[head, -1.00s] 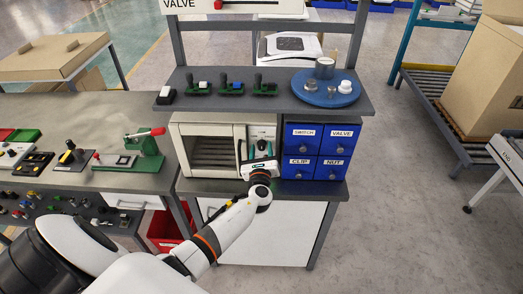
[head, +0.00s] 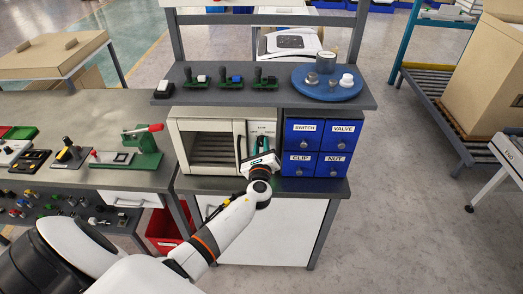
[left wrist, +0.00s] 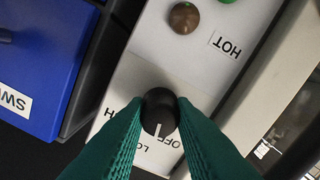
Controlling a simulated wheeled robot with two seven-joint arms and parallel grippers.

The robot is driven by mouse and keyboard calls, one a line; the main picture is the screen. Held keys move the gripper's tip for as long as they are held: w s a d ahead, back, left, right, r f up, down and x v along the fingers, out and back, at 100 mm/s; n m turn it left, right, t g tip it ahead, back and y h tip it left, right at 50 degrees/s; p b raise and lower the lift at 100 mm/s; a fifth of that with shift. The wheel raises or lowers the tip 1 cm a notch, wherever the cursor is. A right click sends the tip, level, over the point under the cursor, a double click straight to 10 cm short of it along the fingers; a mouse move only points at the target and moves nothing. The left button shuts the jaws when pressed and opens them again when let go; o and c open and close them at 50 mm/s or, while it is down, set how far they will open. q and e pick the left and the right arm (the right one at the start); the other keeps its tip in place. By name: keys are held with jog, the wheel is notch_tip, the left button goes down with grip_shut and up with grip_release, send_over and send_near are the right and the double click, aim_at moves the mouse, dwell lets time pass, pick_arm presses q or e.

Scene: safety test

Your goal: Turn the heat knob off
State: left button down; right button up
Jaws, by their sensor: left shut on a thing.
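The heat knob (left wrist: 160,112) is round and black with a white pointer line, on the oven's pale control panel (left wrist: 188,72). In the left wrist view, its pointer points down the picture, between the "LO" and "OFF" marks as far as I can tell. My left gripper's green fingers (left wrist: 160,118) are shut on the knob, one on each side. In the head view my left gripper (head: 261,158) is at the panel on the right side of the white oven (head: 211,122), and it hides the knob. My right gripper is not in view.
A brown round button or lamp (left wrist: 184,18) sits near a "HOT" label on the panel. Blue labelled drawers (head: 317,148) stand close to the right of the oven. A grey shelf (head: 215,101) with small parts and a blue round tray (head: 327,92) overhangs it.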

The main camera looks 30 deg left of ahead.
pick_arm(q)
jog(key=n+b, duration=0.2)
jog(key=n, duration=0.1)
jog(key=n+b, duration=0.1)
jog(key=b, duration=0.1)
jog(key=shift+f+n, duration=0.25)
jog(key=shift+n, duration=0.05)
jog(key=n+b, duration=0.2)
jog(key=n, duration=0.1)
jog(key=shift+r+n+b, duration=0.1)
jog(key=shift+n+b, duration=0.2)
jog(key=shift+b, duration=0.1)
jog(key=shift+n+b, duration=0.35)
jog(key=shift+n, duration=0.15)
jog(key=shift+r, duration=0.1)
jog(key=c, duration=1.2)
grip_release()
